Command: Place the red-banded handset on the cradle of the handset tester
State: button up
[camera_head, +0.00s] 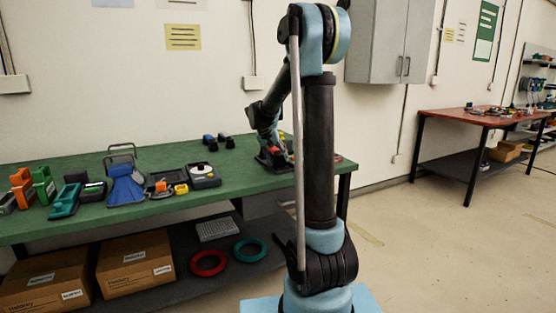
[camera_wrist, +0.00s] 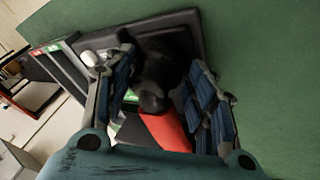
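My gripper (camera_head: 271,152) is low over the far right part of the green bench, partly hidden behind my arm. In the wrist view my gripper (camera_wrist: 163,85) has its two blue-padded fingers apart, on either side of a black rounded handset (camera_wrist: 153,92). A red part (camera_wrist: 167,131) shows beside the black end, nearer the palm. Whether the pads press on the handset is unclear. A dark, tray-like housing (camera_wrist: 185,22), apparently the handset tester, lies beyond the fingertips, with a white round knob (camera_wrist: 88,58) at its left. The contact between handset and cradle is hidden.
The green bench (camera_head: 225,180) also holds a blue phone stand (camera_head: 125,187), a grey device with a white dial (camera_head: 202,175), and orange, green and teal units at the left. Two small dark items (camera_head: 217,140) lie behind. Boxes and rings sit on the lower shelf.

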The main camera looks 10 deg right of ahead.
jog(key=shift+o, duration=0.3)
jog(key=shift+r, duration=0.1)
jog(key=v, duration=1.2)
jog(key=s+d+f+y, duration=0.15)
jog(key=s+d, duration=0.25)
jog(key=s, duration=0.7)
jog(key=s+f+n+y, duration=0.1)
jog(key=s+f, duration=0.5)
jog(key=s, duration=0.4)
jog(key=s+f+n+y, duration=0.1)
jog(key=s+f, duration=0.6)
jog(key=s, duration=0.2)
jog(key=s+f+g+y, duration=0.1)
jog(key=s+f, duration=0.5)
jog(key=s, duration=0.4)
jog(key=shift+s+d+f+n, duration=0.3)
jog(key=shift+s+d+n, duration=0.05)
jog(key=shift+d+n, duration=0.1)
